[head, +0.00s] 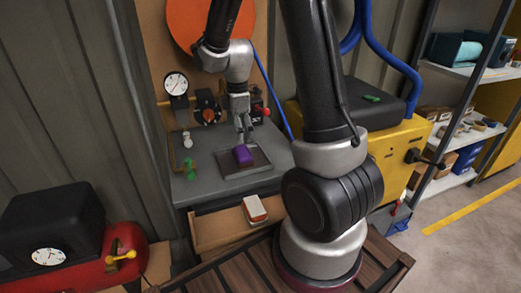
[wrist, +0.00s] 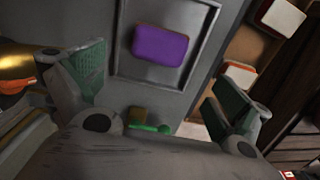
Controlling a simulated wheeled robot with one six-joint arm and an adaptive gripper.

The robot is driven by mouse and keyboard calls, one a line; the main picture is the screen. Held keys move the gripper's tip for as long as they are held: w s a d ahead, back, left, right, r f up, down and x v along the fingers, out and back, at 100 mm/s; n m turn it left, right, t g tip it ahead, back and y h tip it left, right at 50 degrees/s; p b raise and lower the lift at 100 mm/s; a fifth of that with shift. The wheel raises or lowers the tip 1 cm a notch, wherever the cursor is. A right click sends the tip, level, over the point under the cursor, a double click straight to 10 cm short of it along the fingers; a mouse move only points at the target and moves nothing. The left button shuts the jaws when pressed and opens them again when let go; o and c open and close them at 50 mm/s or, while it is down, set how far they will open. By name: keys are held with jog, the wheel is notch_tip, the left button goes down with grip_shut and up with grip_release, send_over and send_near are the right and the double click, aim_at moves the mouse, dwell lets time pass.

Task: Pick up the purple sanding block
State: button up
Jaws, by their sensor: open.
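The purple sanding block (head: 243,155) lies on a flat grey tray (head: 262,166) on the grey workbench. In the wrist view the block (wrist: 160,46) is fully visible, in the upper middle, on the tray (wrist: 203,25). My gripper (head: 243,134) is above the block in the head view, pointing down, with a gap between them. In the wrist view its two green-padded fingers (wrist: 155,80) are wide apart and nothing is between the pads.
A small green item (head: 190,170) and a pale item (head: 187,140) stand on the bench left of the tray. An open drawer (head: 215,230) below holds a white and red block (head: 255,208). A gauge (head: 176,84) and valve fittings are behind. A yellow cabinet (head: 398,150) stands right.

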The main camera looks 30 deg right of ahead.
aim_at(243, 151)
jog(key=shift+w+d+f, duration=0.2)
jog(key=shift+d+f, duration=0.3)
jog(key=shift+f, duration=0.3)
notch_tip(243, 151, down, 7)
jog(key=shift+s+f, duration=0.1)
jog(key=shift+f, duration=0.1)
jog(key=c, duration=1.1)
jog(key=shift+r, duration=0.1)
